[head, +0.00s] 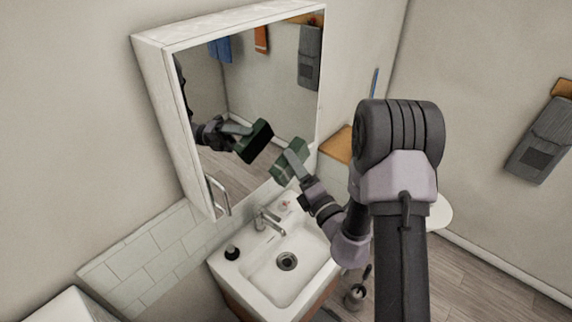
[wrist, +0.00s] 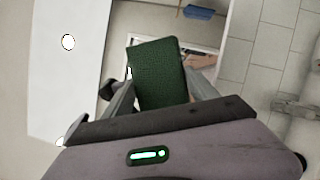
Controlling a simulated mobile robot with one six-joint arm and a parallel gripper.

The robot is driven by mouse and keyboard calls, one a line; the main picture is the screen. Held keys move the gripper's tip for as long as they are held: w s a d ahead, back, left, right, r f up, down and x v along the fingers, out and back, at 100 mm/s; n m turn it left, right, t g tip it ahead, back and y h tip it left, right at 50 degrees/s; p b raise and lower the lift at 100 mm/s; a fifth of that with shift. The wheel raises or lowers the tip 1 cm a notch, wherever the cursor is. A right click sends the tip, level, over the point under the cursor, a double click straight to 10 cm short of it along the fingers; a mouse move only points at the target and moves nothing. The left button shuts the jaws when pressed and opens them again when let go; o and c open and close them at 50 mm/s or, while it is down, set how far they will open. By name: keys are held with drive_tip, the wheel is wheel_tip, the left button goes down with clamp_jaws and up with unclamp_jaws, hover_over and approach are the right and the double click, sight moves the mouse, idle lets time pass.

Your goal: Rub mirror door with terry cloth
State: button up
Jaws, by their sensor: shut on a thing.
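The mirror door (head: 275,75) is the large reflecting front of a white wall cabinet in the head view. My gripper (head: 292,161) is shut on the dark green terry cloth (head: 283,166), a folded block in front of the mirror's lower right part. The mirror reflects my gripper and the cloth. I cannot tell whether the cloth touches the glass. In the wrist view, the cloth (wrist: 160,72) stands between the fingers of my gripper (wrist: 161,90). The fingers partly hide its lower sides.
A white sink (head: 312,257) with a faucet (head: 267,219) stands below the cabinet, with a small dark object (head: 232,252) on its left rim. A metal handle (head: 220,197) is at the cabinet's lower edge. A grey towel (head: 541,140) hangs on the right wall.

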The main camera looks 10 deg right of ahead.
drive_tip(key=shift+s+d, duration=0.2)
drive_tip(key=shift+s, duration=0.1)
drive_tip(key=shift+s+d+b, duration=0.6)
drive_tip(key=shift+s+d, duration=0.3)
drive_tip(key=shift+s, duration=0.3)
